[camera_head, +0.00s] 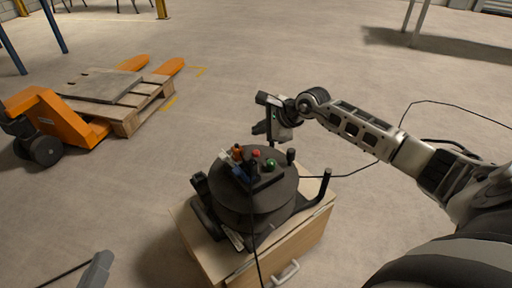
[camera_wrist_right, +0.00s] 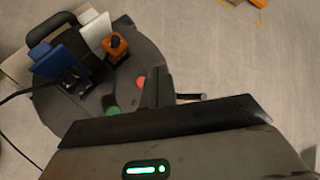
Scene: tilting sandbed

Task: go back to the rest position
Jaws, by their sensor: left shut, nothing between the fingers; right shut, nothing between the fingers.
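My right gripper (camera_head: 272,138) is shut and empty. It hangs in the air just behind and above the round black device (camera_head: 252,205). In the right wrist view its closed fingers (camera_wrist_right: 157,88) show in front of the device's top, beside a red button (camera_wrist_right: 141,83) and a green button (camera_wrist_right: 112,110). I cannot tell the exact gap, but nothing is held.
The device stands on a wooden cabinet (camera_head: 300,246) with a handle. It carries an orange part (camera_wrist_right: 115,43), a blue part (camera_wrist_right: 62,54) and a black upright lever (camera_head: 326,185). Cables trail around it. An orange pallet jack (camera_head: 55,125) with a wooden pallet (camera_head: 130,118) stands left. Floor between is clear.

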